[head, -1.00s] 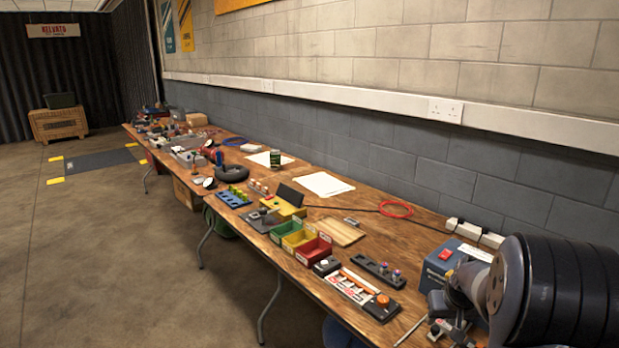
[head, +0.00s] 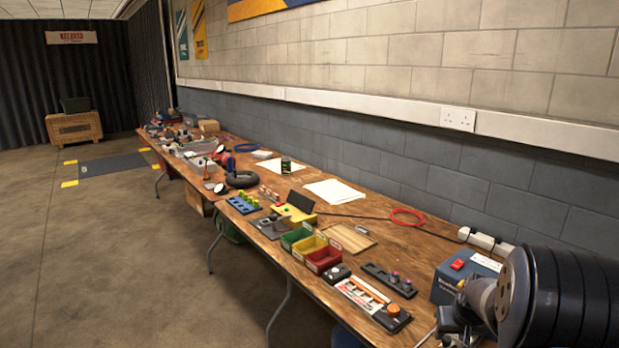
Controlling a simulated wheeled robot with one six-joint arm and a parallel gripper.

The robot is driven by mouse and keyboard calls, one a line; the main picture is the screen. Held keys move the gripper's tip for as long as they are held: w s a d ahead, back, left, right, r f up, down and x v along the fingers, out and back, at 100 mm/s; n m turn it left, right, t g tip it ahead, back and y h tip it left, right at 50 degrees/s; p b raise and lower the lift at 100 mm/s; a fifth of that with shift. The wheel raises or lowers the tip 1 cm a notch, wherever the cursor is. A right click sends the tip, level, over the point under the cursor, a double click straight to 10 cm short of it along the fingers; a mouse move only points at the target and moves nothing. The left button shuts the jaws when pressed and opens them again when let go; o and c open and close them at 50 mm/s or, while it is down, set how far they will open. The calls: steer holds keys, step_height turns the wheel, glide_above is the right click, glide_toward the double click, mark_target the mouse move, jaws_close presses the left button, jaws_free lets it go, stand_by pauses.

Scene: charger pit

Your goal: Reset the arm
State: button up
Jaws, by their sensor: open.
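My arm shows at the lower right of the head view, as a ribbed black section with a grey link reaching down and left over the near end of the workbench (head: 405,236). The link runs down to the bottom edge of the picture. My gripper's fingertips do not show, and I cannot see anything held. A blue box with a red switch (head: 462,276) stands on the bench just left of and behind the arm.
An orange-knobbed panel (head: 372,304), a dark strip with knobs (head: 389,280), red (head: 324,259), yellow and green bins, and a wooden board (head: 349,238) crowd the near bench. A red cable ring (head: 407,217) lies behind. The floor (head: 120,260) at left is clear.

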steer(key=v, duration=0.9)
steer(key=x, duration=1)
steer(key=shift+f, duration=0.2)
steer(key=shift+a, duration=0.25)
steer(key=shift+s+a, duration=0.55)
steer(key=shift+s, duration=0.1)
